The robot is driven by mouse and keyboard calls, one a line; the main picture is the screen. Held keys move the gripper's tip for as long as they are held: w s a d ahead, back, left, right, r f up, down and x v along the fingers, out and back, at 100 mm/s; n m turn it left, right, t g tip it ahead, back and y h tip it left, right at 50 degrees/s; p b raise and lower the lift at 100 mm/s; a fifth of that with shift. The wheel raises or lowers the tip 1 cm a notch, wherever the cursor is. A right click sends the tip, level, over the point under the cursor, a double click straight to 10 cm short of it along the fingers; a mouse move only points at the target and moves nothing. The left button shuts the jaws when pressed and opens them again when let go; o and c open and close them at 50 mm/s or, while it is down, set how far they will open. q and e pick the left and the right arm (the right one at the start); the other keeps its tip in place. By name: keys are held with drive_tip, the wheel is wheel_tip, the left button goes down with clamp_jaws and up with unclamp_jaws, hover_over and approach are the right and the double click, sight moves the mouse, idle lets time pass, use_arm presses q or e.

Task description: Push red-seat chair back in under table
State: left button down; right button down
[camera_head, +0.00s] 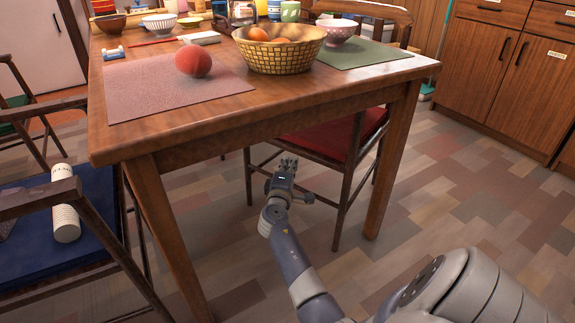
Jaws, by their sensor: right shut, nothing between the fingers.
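The red-seat chair (327,138) stands on the far right side of the wooden table (240,115). Its red seat shows below the tabletop, with dark wooden legs on the floor. Its curved wooden backrest (395,12) rises behind the table. The tabletop hides part of the chair between. My right gripper (287,164) is shut and empty, below the table's near edge. In the picture it overlaps the space between the chair's legs; whether it touches the chair, I cannot tell. My left gripper is not in view.
A wicker basket (279,56), a red ball-like object (193,61) and bowls sit on the table. A blue-seat chair (40,240) with a white cylinder (65,212) stands at left. Wooden cabinets (500,75) are at right. The tiled floor right of the table is clear.

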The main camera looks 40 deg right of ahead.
drive_tip(key=c, duration=2.3)
unclamp_jaws()
drive_tip(key=shift+d, duration=0.15)
drive_tip(key=o, duration=0.4)
drive_tip(key=v, duration=1.2)
